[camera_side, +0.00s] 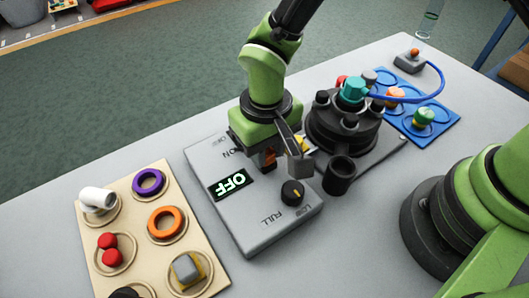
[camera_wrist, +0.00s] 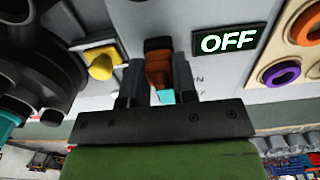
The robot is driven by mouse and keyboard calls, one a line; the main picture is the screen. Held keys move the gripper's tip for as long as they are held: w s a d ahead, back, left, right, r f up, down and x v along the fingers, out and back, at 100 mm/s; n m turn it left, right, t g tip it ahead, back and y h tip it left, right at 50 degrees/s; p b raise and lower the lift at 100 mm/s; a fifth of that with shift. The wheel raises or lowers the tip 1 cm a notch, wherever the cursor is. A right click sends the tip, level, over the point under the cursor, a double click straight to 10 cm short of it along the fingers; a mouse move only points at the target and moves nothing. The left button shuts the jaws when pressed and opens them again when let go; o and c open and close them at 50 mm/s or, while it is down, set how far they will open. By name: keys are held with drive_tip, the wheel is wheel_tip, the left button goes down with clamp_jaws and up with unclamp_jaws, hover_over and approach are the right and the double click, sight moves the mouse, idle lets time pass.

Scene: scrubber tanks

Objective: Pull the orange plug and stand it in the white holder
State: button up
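An orange block (camera_wrist: 158,68) on the grey control box sits between the two fingers of my gripper (camera_wrist: 158,88) in the wrist view. Whether it is a plug or a switch is unclear. In the side view my gripper (camera_side: 279,150) is low over the box, and the block (camera_side: 270,159) is mostly hidden behind a finger. I cannot tell if the fingers press on it. An orange-topped piece (camera_side: 395,95) stands on the blue tray. A white cylinder (camera_side: 97,199), possibly the holder, lies tilted on the beige board. A small orange knob (camera_side: 414,52) is on a grey block.
The control box (camera_side: 222,165) shows a lit OFF display (camera_side: 230,184) and a black dial (camera_side: 292,193). A dark tank (camera_side: 345,125) with a teal cap and blue hose stands close right. The beige board (camera_side: 135,230) holds rings and small pieces. The front table is clear.

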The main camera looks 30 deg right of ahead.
clamp_jaws()
drive_tip(key=shift+r, duration=2.5)
drive_tip(key=w+d, duration=0.9)
drive_tip(key=w, duration=0.2)
drive_tip(key=shift+w+d, duration=0.25)
drive_tip(key=shift+w, duration=0.05)
drive_tip(key=shift+f, duration=3.35)
